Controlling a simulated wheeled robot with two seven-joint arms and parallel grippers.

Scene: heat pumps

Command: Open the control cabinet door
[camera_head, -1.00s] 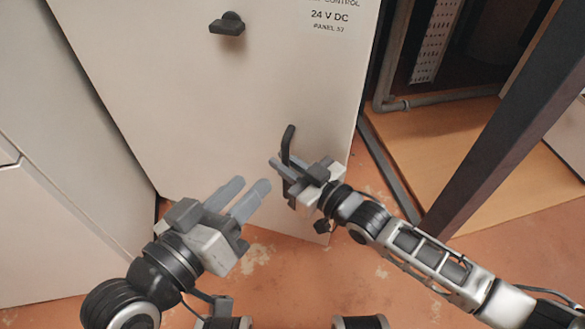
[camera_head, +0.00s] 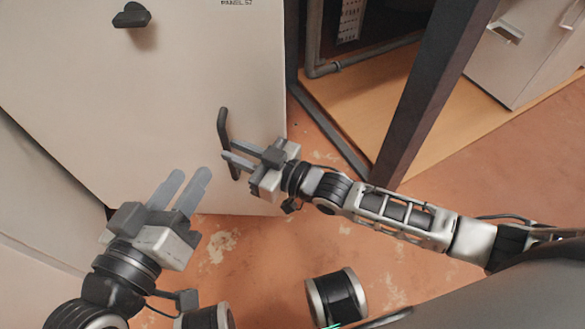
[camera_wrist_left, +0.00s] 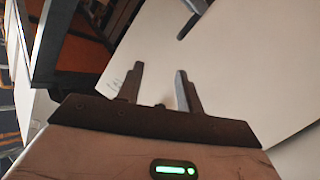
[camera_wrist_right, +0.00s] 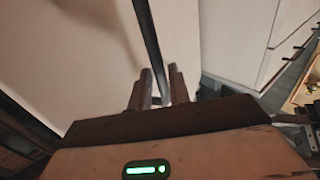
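The control cabinet door (camera_head: 190,75) is a pale panel with printed text at its top edge. It stands open beside a dark frame, with the inside showing to its right. A dark bar handle (camera_head: 223,128) is near the door's right edge. My right gripper (camera_head: 232,160) is at the lower part of this handle. In the right wrist view the handle bar (camera_wrist_right: 148,35) runs down between its fingers, which are closed around it. My left gripper (camera_head: 186,184) is open and empty, in front of the door's lower part. In the left wrist view its fingers (camera_wrist_left: 158,88) are apart.
A dark knob (camera_head: 131,15) sits on the door's upper left. A dark upright post (camera_head: 425,95) stands right of the opening, behind my right arm. Inside are a grey pipe (camera_head: 315,40) and a wooden floor (camera_head: 370,95). Pale drawers (camera_head: 520,55) stand at far right. Worn orange floor (camera_head: 250,250) is clear below.

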